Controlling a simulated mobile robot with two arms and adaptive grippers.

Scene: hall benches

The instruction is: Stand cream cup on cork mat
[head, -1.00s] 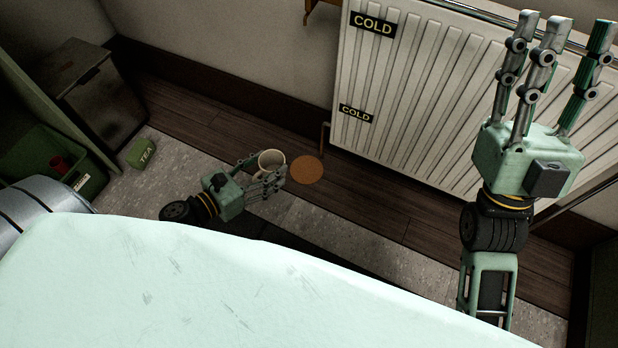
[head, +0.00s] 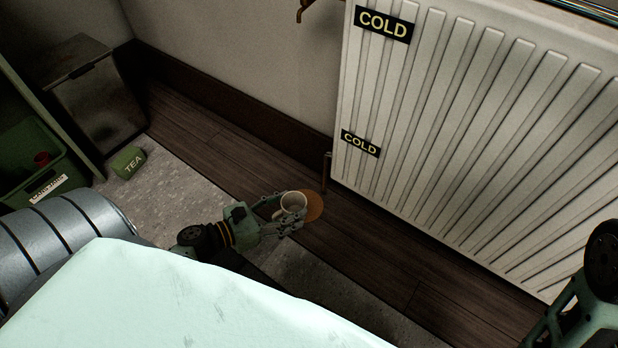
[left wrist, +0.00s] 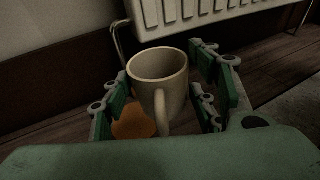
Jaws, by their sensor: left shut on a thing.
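The cream cup (head: 293,201) is upright between the fingers of my left gripper (head: 282,213), which is shut on it. In the left wrist view the cup (left wrist: 160,80) has its handle toward the camera, with green finger pads (left wrist: 165,100) on both sides. The round orange-brown cork mat (head: 315,207) lies on the dark wood floor, partly hidden behind the cup. The mat also shows below and left of the cup in the left wrist view (left wrist: 133,122). The gap between cup bottom and mat cannot be judged. My right gripper is out of view.
A white ribbed radiator (head: 450,130) with COLD labels stands behind and right of the mat, its pipe (head: 327,172) close by. A green TEA box (head: 128,161), a green crate (head: 40,190) and a metal bin (head: 98,100) are at the left. Wood floor right of the mat is clear.

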